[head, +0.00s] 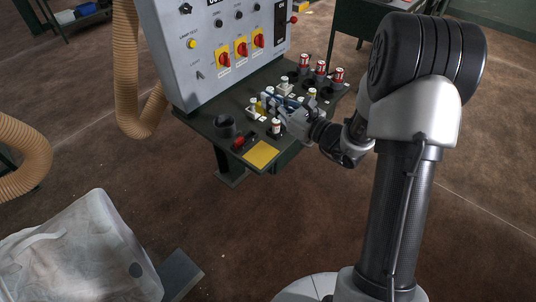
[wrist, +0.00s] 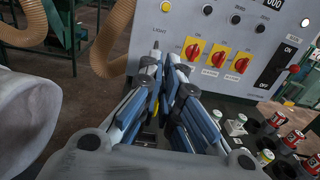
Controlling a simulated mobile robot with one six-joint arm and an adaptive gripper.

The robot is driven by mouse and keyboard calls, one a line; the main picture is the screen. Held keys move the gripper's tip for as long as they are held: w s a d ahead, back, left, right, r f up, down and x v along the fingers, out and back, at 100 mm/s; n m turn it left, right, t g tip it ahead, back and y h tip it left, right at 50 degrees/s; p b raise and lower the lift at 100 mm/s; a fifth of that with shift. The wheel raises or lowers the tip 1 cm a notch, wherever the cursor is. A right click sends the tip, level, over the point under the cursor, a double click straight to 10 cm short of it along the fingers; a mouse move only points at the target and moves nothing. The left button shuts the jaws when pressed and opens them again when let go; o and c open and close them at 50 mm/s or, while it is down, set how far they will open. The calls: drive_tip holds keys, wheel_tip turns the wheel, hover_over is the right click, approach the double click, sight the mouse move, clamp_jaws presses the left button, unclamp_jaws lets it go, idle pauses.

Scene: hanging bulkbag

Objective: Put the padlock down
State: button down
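My gripper (head: 266,101) is low over the dark green shelf below the control panel in the head view. In the wrist view my gripper (wrist: 160,64) has its blue-grey fingers drawn close together at the tips, with a narrow gap.
The grey control panel (head: 212,62) with red-yellow switches stands right behind the gripper. Red-and-white cylinders (head: 320,67) stand at the shelf's right. A black cup (head: 225,126) stands at its left. A white bulk bag (head: 84,255) is at lower left, beside a tan hose (head: 22,150).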

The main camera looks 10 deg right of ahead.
drive_tip(key=f+b, duration=0.3)
drive_tip(key=f, duration=0.7)
drive_tip(key=f+b, duration=0.3)
drive_tip(key=f, duration=0.6)
drive_tip(key=shift+w+f, duration=0.2)
drive_tip(key=shift+f, duration=0.15)
drive_tip(key=shift+r, duration=0.1)
drive_tip(key=c, duration=2.3)
unclamp_jaws()
drive_tip(key=shift+f+b, duration=0.2)
drive_tip(key=shift+b, duration=0.1)
drive_tip(key=o, duration=0.5)
drive_tip(key=shift+r, duration=0.15)
